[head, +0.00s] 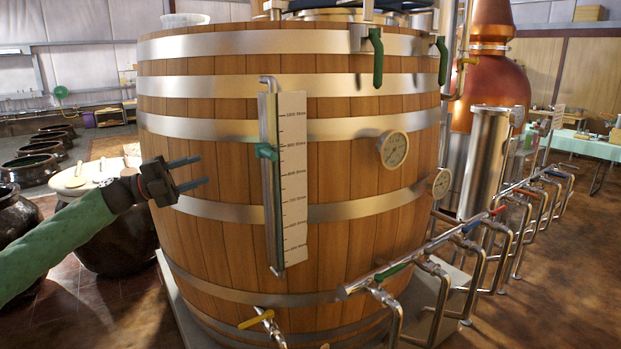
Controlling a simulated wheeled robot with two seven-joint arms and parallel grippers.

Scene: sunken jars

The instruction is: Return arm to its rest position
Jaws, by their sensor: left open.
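My left gripper (188,172) is at the left of the head view, at the end of my green-sleeved arm. Its two dark fingers point right and are apart, with nothing between them. In the picture the fingers overlap the left side of a large wooden barrel vat (225,150); I cannot tell how near they are to it. My right gripper is not in view.
Dark jars (30,171) stand at the left, and a round pale lid (75,180) lies behind my left arm. The vat carries a level gauge (292,180) and dials (393,149). Pipes with valves (470,245) run along the right. A copper still (490,75) stands behind.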

